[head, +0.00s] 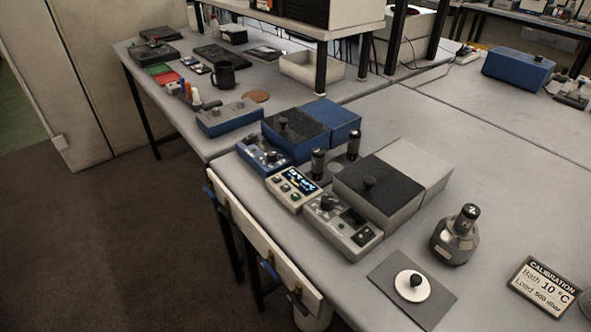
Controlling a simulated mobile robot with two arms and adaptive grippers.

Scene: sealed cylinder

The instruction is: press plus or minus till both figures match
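A small beige control unit (292,188) stands near the front edge of the table. Its lit display (300,178) shows pale figures and a degree sign, too small for me to read surely. Buttons sit below it, one of them green; I cannot make out plus or minus marks. A calibration card (545,286) at the lower right reads "Bath 10 °C" and "Load 500 dbar". A dark metal cylinder (456,236) with a numbered cap stands upright left of the card. Neither of my grippers is in view.
A blue unit (263,156) and a grey unit (341,224) flank the beige one. Behind them are a blue box (331,119) and a grey box (412,165). A white disc with a black knob (412,285) lies on a grey plate. The table's right middle is clear.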

